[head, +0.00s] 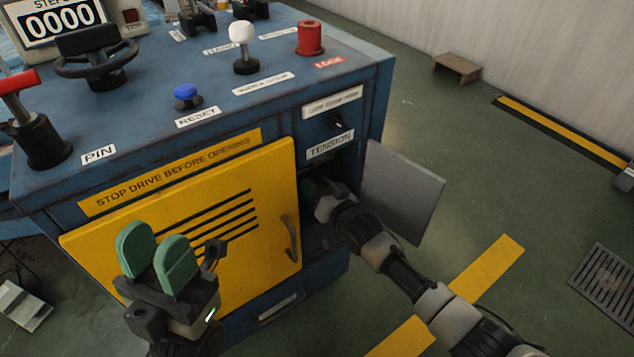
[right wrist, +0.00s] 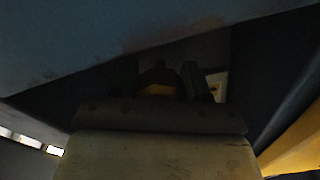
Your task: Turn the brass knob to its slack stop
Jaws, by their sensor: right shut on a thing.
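The brass knob (right wrist: 158,89) shows dimly in the right wrist view, between the two dark green fingers of my right gripper (right wrist: 160,78). That gripper is shut on it. In the head view my right gripper (head: 310,187) reaches into the dark open compartment under the TENSION label (head: 330,145), and the knob is hidden there. The knob's angle cannot be told. My left gripper (head: 156,256) is open and empty, with its green fingers raised in front of the yellow door (head: 240,230).
A grey hinged door (head: 402,190) stands open just right of my right forearm. The blue cabinet (head: 352,80) carries a red knob (head: 310,37), white-topped lever (head: 243,45), blue button (head: 186,94) and handwheel (head: 91,53). Green floor at the right is mostly clear.

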